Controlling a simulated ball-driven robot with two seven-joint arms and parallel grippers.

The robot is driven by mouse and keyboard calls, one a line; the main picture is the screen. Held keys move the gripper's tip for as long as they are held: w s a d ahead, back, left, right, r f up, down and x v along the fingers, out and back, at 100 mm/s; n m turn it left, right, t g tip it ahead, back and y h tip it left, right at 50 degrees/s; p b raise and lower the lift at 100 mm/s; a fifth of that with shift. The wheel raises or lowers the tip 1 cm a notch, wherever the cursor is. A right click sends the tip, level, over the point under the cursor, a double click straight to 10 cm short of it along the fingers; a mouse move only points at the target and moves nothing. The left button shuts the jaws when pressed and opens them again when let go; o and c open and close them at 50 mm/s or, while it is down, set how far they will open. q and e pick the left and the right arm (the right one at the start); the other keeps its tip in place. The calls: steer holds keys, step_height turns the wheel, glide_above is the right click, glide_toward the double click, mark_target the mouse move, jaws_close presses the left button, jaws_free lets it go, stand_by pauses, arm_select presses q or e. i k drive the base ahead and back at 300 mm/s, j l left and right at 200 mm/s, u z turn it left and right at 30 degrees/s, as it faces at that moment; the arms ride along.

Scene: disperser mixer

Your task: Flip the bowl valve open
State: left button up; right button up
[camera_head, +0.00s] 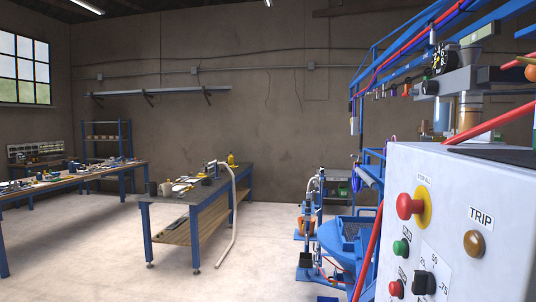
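A blue bowl-like part (345,238) of the machine shows low, right of the middle, partly hidden behind the control box. I cannot make out the bowl valve for certain. A blue stand with hoses and an orange part (306,226) is just left of the bowl-like part. Neither of my grippers is in view.
A white control box (460,195) with a red stop button (408,206) and a "TRIP" button (474,243) fills the right foreground. Blue framework with red pipes rises behind it. A workbench (172,200) stands left of centre, another (75,176) at far left. Open floor lies between.

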mark_target(424, 123)
steer(key=l+z, duration=0.15)
steer(key=z, duration=0.3)
steer(key=i+l+z, duration=0.1)
steer(key=z, duration=0.4)
steer(key=k+j+z, duration=0.1)
steer(key=j+z, duration=0.25)
steer(key=j, duration=1)
steer(key=i+j+z, duration=0.3)
steer(key=j, duration=0.4)
steer(key=j+z, duration=0.3)
steer(key=j, duration=0.45)
steer(key=j+z, duration=0.3)
steer(key=j, duration=0.45)
steer(key=i+j, duration=0.1)
steer(key=j, duration=0.2)
steer(key=i+j+z, duration=0.1)
steer(key=j, duration=0.25)
